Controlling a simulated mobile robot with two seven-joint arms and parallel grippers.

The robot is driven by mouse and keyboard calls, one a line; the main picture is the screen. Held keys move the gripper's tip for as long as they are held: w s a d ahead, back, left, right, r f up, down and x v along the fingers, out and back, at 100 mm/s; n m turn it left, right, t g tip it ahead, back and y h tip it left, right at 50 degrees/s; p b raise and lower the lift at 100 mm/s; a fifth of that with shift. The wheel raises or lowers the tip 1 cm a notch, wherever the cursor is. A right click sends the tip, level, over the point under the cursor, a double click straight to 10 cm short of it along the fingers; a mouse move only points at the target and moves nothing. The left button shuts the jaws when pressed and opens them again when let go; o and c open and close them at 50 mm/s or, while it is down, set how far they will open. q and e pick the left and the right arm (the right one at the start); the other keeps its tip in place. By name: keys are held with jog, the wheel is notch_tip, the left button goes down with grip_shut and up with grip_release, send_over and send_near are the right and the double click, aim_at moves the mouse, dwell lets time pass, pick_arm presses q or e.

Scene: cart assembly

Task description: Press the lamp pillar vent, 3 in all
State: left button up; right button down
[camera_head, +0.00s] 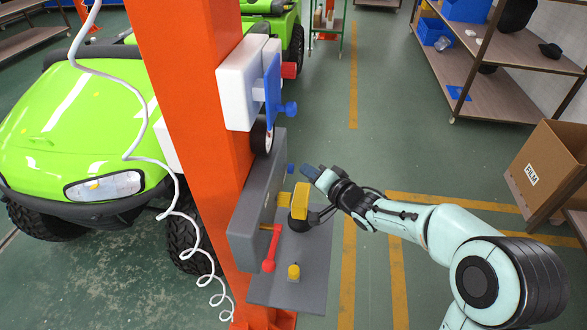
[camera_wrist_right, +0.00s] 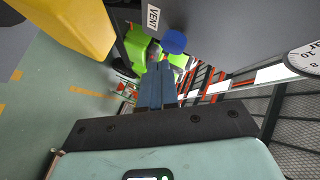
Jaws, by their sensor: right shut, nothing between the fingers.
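The vent button is a round blue knob (camera_wrist_right: 173,41) on a grey panel, just beside a white label reading VENT (camera_wrist_right: 153,17) in the right wrist view. In the head view it shows as a small blue piece (camera_head: 291,168) at the edge of the grey panel (camera_head: 258,205) on the orange pillar (camera_head: 185,80). My right gripper (camera_head: 308,171) is shut and empty, with its blue fingertips close to the button. In the right wrist view the fingers (camera_wrist_right: 163,72) point towards the button, with a small gap seeming to separate them. My left gripper is not in view.
A dial gauge (camera_wrist_right: 308,58) is at the right of the wrist view. A green vehicle (camera_head: 75,130) stands left; a cardboard box (camera_head: 550,170) is right.

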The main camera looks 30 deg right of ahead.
jog(key=shift+w+a, duration=0.3)
jog(key=shift+a, duration=0.05)
jog(key=shift+w+a, duration=0.3)
jog(key=shift+a, duration=0.1)
dwell(0.8)
jog(key=shift+s+d+p, duration=0.5)
jog(key=shift+d+p, duration=0.05)
jog(key=shift+d, duration=0.05)
jog(key=shift+s+d, duration=0.1)
